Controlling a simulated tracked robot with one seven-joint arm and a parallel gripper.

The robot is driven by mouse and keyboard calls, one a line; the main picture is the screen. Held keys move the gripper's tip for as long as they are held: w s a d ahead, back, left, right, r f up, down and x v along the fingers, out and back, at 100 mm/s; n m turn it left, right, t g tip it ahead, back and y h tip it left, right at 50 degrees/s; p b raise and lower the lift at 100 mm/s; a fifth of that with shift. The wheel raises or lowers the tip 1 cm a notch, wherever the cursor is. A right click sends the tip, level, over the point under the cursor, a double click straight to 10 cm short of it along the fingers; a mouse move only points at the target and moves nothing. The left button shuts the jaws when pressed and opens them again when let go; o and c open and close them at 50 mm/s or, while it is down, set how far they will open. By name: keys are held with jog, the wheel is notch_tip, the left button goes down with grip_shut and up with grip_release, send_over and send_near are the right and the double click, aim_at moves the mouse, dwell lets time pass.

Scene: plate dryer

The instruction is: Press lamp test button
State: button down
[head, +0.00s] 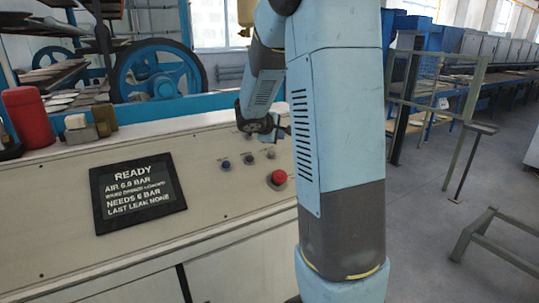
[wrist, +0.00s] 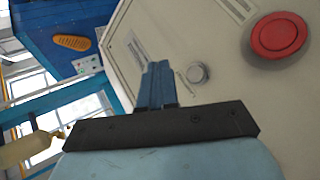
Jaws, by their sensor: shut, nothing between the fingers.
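The sloped beige control panel (head: 215,195) carries a blue button (head: 225,165), small grey buttons (head: 249,159) and a red mushroom button (head: 278,177). I cannot read any label that marks the lamp test button. My gripper (head: 284,131) is above the upper part of the panel, partly hidden by my arm. In the wrist view its blue fingers (wrist: 157,68) are shut together and empty. A round silver-grey button (wrist: 198,73) shows just right of the fingertips, and the red button (wrist: 280,36) is farther right. I cannot tell whether the fingertips touch the panel.
A dark screen (head: 138,193) on the panel reads READY. A red cylinder (head: 28,118) and small containers (head: 78,128) stand on the ledge at left. A blue wheel (head: 157,75) is behind. Metal railings (head: 440,100) stand at right, with open floor between.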

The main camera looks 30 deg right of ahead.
jog(key=shift+w+a+f, duration=0.1)
jog(key=shift+w+f, duration=0.45)
jog(key=shift+f, duration=0.45)
jog(key=shift+w+d+f, duration=0.1)
jog(key=shift+w+f, duration=0.5)
jog(key=shift+f, duration=0.35)
jog(key=shift+w+a+f, duration=0.1)
jog(key=shift+w+f, duration=0.45)
jog(key=shift+f, duration=0.45)
jog(key=shift+w+f, duration=0.4)
jog(key=shift+f, duration=0.25)
dwell(0.7)
jog(key=shift+r, duration=0.15)
jog(key=shift+s+r, duration=0.45)
jog(key=shift+r, duration=0.15)
dwell(0.4)
jog(key=shift+s+r, duration=0.4)
jog(key=shift+r, duration=0.35)
jog(key=shift+s+r, duration=0.45)
jog(key=shift+r, duration=0.25)
jog(key=shift+s+r, duration=0.4)
jog(key=shift+r, duration=0.35)
